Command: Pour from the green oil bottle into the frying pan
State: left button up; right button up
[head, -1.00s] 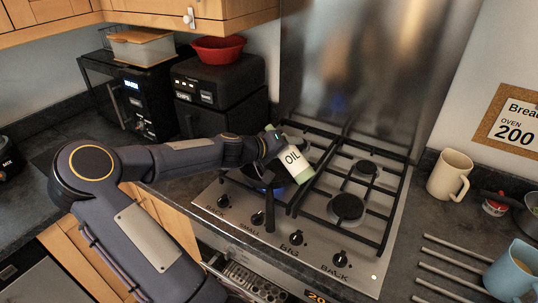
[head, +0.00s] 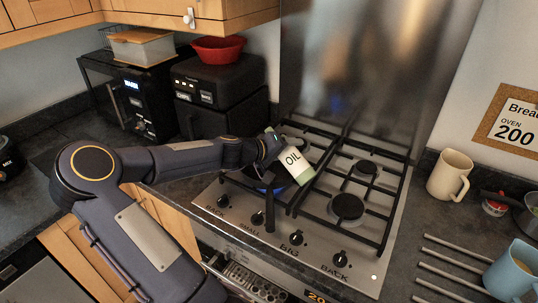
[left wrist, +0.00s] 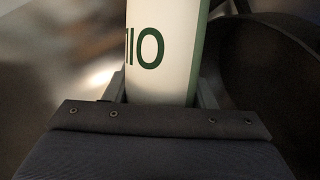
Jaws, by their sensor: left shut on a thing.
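The green oil bottle (head: 296,164) with a white OIL label is held above the left part of the hob, leaning with its upper end to the upper left. My left gripper (head: 272,150) is shut around it from the left. The left wrist view shows the bottle's label (left wrist: 160,45) upside down between the fingers. The frying pan is mostly hidden behind my left arm and the bottle; its dark handle (head: 269,211) points towards the front of the hob. A dark round shape in the left wrist view (left wrist: 272,85) looks like the pan. My right gripper is not in view.
A blue flame (head: 277,190) shows beside the pan. The burner at front right (head: 346,207) is bare. A cream mug (head: 449,175) and a blue mug (head: 512,270) stand on the right counter. The steel backsplash (head: 350,70) rises behind the hob.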

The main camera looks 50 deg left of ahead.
pick_arm(q)
jog(key=shift+d+f+n+h, duration=0.25)
jog(key=shift+f+n+h, duration=0.15)
jog(key=shift+n, duration=0.3)
dwell(2.2)
jog(key=shift+d+f+n+t+h, duration=0.15)
jog(key=shift+d+n+t+h, duration=0.2)
jog(key=shift+n+h, duration=0.35)
dwell(3.1)
jog(key=shift+y, duration=0.3)
